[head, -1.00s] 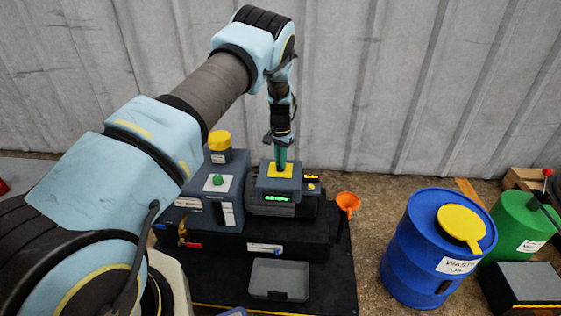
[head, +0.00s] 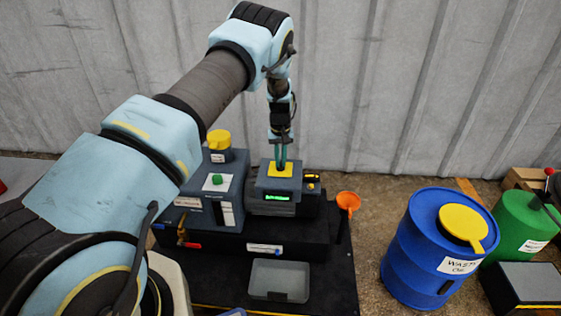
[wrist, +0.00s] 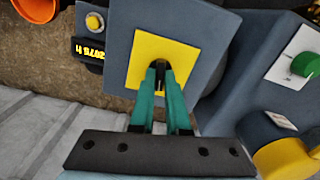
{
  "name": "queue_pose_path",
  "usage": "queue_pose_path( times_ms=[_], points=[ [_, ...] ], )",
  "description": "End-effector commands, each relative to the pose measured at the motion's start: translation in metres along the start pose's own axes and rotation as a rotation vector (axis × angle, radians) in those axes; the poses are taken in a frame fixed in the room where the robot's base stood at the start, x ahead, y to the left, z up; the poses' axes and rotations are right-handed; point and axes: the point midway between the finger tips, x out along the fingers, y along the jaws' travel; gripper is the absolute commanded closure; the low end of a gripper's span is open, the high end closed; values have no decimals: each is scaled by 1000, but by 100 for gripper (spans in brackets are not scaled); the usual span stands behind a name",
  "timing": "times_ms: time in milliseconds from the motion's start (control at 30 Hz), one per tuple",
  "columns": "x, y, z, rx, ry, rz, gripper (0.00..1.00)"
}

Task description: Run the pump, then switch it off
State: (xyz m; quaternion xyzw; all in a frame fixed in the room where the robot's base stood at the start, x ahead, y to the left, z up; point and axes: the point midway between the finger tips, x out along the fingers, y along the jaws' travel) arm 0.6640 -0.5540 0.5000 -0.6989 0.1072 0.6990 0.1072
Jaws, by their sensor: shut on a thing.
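The pump unit (head: 272,209) stands on a black base, with a grey-blue box on top that carries a yellow plate (head: 271,170). My gripper (head: 281,164) points down onto this plate. In the wrist view, its teal fingertips (wrist: 160,70) are shut on a small dark switch (wrist: 161,76) at the middle of the yellow plate (wrist: 150,52). The fingers hide most of the switch, so its position is hard to read. A green lit display (head: 277,197) shows on the pump's front; its text is too small to read. An amber hour counter (wrist: 91,50) sits beside the box.
A tank with a green knob (head: 217,180) and a yellow cap (head: 219,140) stands left of the pump. An orange funnel (head: 348,201) is on the right. A grey tray (head: 279,281) lies in front. Blue (head: 420,262) and green (head: 520,225) drums stand farther right.

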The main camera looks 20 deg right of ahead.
Motion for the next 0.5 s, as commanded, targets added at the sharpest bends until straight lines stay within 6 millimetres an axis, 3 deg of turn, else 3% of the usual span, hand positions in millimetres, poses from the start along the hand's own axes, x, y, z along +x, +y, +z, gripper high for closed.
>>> queue_pose_path(
  times_ms=[500],
  points=[
    [0,0,0,-298,0,0,100]
  ],
)
